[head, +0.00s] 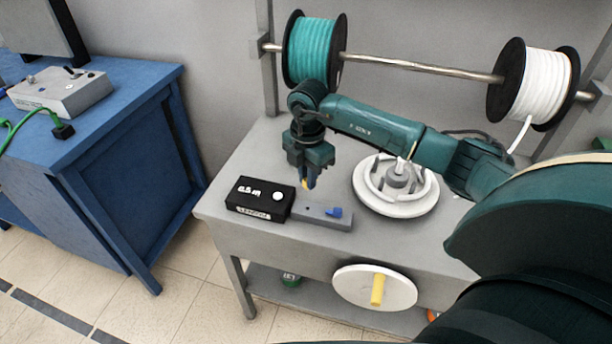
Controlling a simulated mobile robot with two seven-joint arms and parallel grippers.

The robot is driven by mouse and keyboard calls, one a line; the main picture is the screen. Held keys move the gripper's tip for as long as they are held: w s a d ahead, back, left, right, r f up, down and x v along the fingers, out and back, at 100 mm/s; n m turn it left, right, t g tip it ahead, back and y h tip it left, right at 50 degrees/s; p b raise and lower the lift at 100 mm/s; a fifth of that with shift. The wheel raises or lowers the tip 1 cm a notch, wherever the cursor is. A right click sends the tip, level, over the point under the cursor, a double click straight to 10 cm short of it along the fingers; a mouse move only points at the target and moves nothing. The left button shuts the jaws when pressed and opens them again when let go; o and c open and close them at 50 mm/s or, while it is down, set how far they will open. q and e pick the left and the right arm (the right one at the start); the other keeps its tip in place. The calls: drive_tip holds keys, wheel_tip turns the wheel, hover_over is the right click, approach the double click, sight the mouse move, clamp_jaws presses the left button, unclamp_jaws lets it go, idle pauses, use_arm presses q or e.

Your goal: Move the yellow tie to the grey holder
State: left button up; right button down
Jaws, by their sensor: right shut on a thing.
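My right gripper (309,182) points down above the left part of the grey table. It is shut on the yellow tie (304,183), of which only a small yellow bit shows between the fingers. The grey holder (311,213) is a low grey block on the table, just below the gripper in the picture. A blue piece (333,212) sits on the holder's right part. The gap between tie and holder is hard to judge. My left gripper is not in view.
A black box (259,198) with a white button touches the holder's left end. A white coil winder (396,187) stands to the right. A teal spool (313,50) and a white spool (540,88) hang on a bar behind. A white disc (350,287) with a yellow handle is on the table's front.

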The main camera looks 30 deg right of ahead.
drive_tip(key=shift+f+b, duration=0.3)
drive_tip(key=shift+f, duration=0.1)
drive_tip(key=shift+f+b, duration=0.3)
drive_tip(key=shift+f, duration=0.1)
wheel_tip(320, 180, down, 3)
drive_tip(key=b, duration=0.2)
drive_tip(key=shift+f+b, duration=0.15)
drive_tip(key=shift+b, duration=0.25)
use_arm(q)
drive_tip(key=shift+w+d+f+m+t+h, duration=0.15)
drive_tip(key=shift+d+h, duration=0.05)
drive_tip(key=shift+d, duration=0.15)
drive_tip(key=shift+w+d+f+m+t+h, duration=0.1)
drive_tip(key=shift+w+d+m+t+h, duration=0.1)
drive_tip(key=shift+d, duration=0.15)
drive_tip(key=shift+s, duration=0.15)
use_arm(e)
drive_tip(key=shift+f, duration=0.1)
drive_tip(key=shift+f+b, duration=0.4)
drive_tip(key=shift+f, duration=0.25)
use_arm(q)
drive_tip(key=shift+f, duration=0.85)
use_arm(e)
drive_tip(key=shift+f, duration=0.3)
